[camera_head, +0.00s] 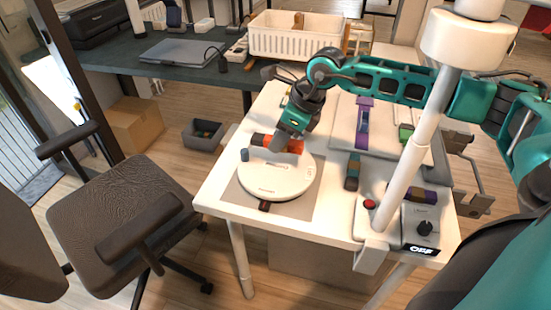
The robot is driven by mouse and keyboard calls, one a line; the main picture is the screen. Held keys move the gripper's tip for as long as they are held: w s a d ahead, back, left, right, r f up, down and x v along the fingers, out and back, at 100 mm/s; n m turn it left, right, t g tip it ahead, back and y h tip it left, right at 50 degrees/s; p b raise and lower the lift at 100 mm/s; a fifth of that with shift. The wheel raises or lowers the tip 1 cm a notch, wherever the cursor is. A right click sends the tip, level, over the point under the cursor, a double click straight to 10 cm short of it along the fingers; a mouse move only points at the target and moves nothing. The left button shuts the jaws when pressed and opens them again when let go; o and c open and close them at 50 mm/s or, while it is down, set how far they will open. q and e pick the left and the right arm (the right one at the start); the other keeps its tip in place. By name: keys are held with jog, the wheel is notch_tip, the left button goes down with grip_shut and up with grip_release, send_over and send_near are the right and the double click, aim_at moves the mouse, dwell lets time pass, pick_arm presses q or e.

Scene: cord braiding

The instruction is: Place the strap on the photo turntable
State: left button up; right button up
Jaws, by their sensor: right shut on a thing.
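The photo turntable (275,184) is a round white disc on a grey mat on the white table. My right gripper (277,146) points down over the back edge of the disc and is shut on a red-orange strap (295,146). The strap shows on both sides of the fingers, at or just above the disc's back part. The fingers hide its middle, and I cannot tell whether it touches the disc. My left gripper is not in view.
A small blue-grey piece (245,155) stands at the disc's left edge. A teal-brown strap (352,172) lies right of the turntable, and a purple strap (363,122) lies behind it. A white post (408,175) rises from a unit with a red button (370,204). An office chair (125,205) stands left.

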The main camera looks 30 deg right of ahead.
aim_at(280, 166)
jog(key=shift+f, duration=2.95)
jog(key=shift+f, duration=0.2)
jog(key=o, duration=1)
jog(key=shift+o, duration=0.2)
jog(key=shift+r, duration=0.2)
jog(key=shift+r, duration=0.3)
jog(key=v, duration=1.1)
jog(key=shift+s+d+r, duration=0.1)
jog(key=shift+s+r, duration=0.1)
